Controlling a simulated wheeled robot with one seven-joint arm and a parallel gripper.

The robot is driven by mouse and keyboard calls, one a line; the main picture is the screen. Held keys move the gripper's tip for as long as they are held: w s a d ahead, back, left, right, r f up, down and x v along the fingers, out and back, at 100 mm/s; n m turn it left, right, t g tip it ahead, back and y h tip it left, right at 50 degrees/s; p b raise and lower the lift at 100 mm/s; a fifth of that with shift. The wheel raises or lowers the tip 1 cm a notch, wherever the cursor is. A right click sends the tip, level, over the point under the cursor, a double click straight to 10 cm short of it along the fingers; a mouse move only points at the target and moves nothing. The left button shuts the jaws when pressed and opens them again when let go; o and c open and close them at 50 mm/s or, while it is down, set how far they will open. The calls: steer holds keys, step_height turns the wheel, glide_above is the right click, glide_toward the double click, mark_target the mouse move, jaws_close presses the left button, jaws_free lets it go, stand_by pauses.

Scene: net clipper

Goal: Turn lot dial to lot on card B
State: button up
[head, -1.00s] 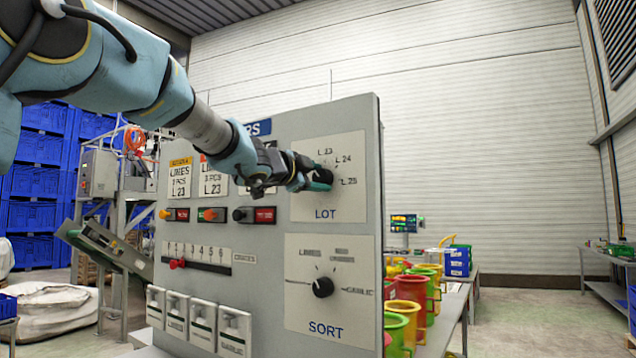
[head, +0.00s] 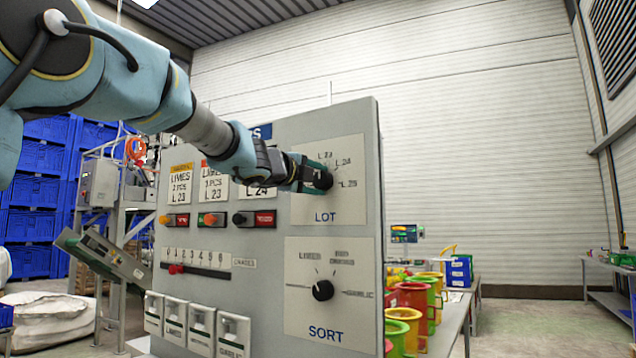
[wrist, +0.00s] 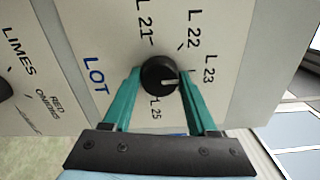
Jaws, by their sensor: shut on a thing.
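The lot dial (head: 323,180) is a round black knob on a white plate marked LOT. My gripper (head: 316,176) reaches it from the left. In the wrist view the teal fingers of my gripper (wrist: 160,80) stand on either side of the lot dial (wrist: 157,74), shut on it. Its white pointer line points right, toward the right finger. L 21, L 22, L 23 and L 25 are readable around it; the mark behind the right finger is hidden. Three cards hang at upper left: the left card (head: 181,185) and middle card (head: 214,188) read L 23, the partly covered right card (head: 257,191) L 24. Card letters are unreadable.
Below the lot dial is the black sort dial (head: 323,290). Left of it are a slider with a red knob (head: 176,269), small coloured switches (head: 211,219) and white flap boxes (head: 200,324). Coloured buckets (head: 408,300) stand right of the panel.

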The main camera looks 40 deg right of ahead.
stand_by(0.4)
steer(key=o, duration=1.4)
steer(key=shift+c, duration=0.2)
steer(key=b+v, duration=0.2)
steer(key=v, duration=0.9)
steer(key=shift+d, duration=0.1)
